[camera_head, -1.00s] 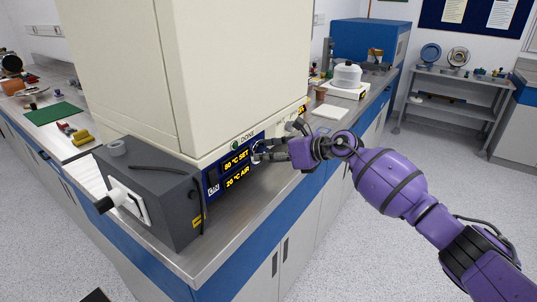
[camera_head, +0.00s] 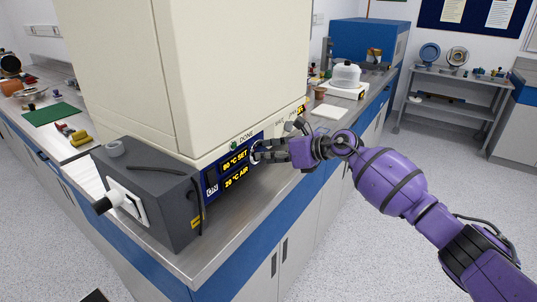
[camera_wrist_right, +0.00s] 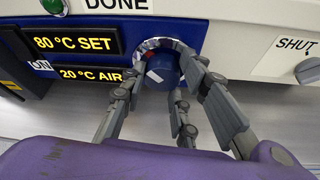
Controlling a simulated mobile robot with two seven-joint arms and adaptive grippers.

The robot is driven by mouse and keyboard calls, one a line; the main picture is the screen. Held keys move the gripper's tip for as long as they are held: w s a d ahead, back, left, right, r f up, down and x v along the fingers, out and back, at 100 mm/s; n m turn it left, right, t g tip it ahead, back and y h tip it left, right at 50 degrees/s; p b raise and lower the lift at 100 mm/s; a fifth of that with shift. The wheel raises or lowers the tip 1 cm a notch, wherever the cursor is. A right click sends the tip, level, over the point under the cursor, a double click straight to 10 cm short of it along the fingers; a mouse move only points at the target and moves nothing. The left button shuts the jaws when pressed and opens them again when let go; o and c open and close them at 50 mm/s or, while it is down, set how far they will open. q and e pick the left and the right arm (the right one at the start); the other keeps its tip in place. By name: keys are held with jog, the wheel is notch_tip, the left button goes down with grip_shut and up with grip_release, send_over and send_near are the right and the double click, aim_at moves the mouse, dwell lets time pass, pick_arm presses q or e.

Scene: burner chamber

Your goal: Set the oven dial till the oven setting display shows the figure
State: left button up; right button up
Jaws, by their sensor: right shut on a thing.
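The oven setting display (camera_wrist_right: 76,41) reads "80 °C SET" in yellow figures in the right wrist view; it also shows on the oven front in the head view (camera_head: 236,161). The oven dial (camera_wrist_right: 160,72) is a round dark blue knob with a white mark and a bright ring, right of the displays. My right gripper (camera_wrist_right: 180,85) is shut on the dial, its fingers on either side of it. In the head view my right gripper (camera_head: 262,151) reaches the oven panel from the right and hides most of the dial. My left gripper is not in view.
A lower display (camera_wrist_right: 90,74) reads "20 °C AIR". A green button (camera_wrist_right: 53,6) labelled DONE sits above the panel. A grey knob (camera_wrist_right: 308,70) by the word SHUT is at the right. A dark grey box (camera_head: 150,190) stands left of the panel on the bench.

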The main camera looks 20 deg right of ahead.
jog(key=shift+s+a+f, duration=0.15)
jog(key=shift+a, duration=0.1)
jog(key=m+y+b, duration=0.1)
jog(key=m, duration=0.1)
jog(key=m+g+y+b, duration=0.1)
jog(key=m+y, duration=0.1)
jog(key=m+g+y+b, duration=0.1)
jog(key=m, duration=0.2)
jog(key=shift+w+d+y+b, duration=0.3)
jog(key=shift+r, duration=0.2)
dwell(0.5)
